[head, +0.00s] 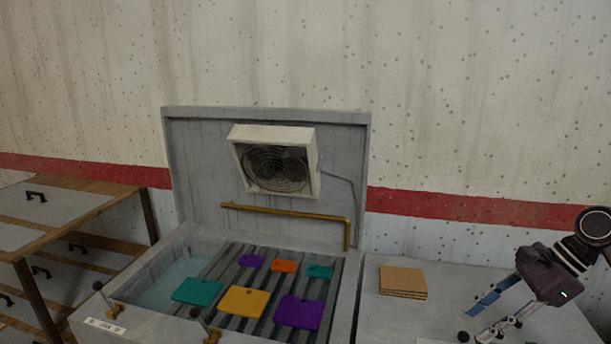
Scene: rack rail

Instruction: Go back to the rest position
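My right gripper (492,316) is at the lower right of the head view, above the grey counter. Its two fingers point to the lower left and are spread apart, with nothing seen between them. My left gripper does not show in the head view. On the slatted rack (256,270) lie flat coloured plates: a large teal one (197,291), a yellow one (243,300), a large purple one (298,312), and smaller purple (251,261), orange (284,266) and teal (319,271) ones behind. The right gripper is well apart from them.
A basin (165,282) lies left of the rack. A grey back panel (205,165) carries a fan box (275,162) and a brass rail (285,212). A stack of brown squares (403,281) sits on the right counter (390,318). A wooden drawer unit (75,235) stands at left.

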